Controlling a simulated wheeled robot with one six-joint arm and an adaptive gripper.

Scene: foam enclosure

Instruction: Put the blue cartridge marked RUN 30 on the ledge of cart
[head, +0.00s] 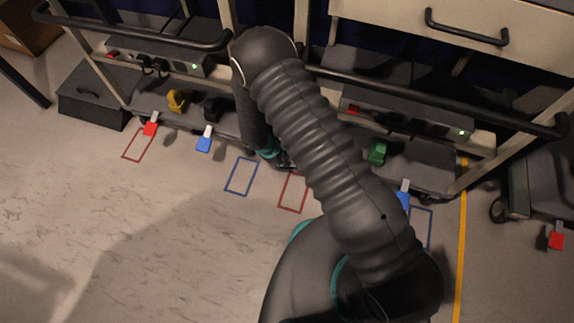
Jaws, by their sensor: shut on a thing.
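The low dark ledge (435,178) of the right cart runs behind my arm. My gripper (284,164) is only partly visible below the teal ring, low by the carts' front. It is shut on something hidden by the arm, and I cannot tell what.
Red cartridges sit at left (150,129) and far right (556,241). Yellow (177,100), black (214,109) and green (377,152) pieces stand on the low shelves. Black handrails (450,97) cross above. Red and blue outlines (241,176) mark the floor, which is clear at left.

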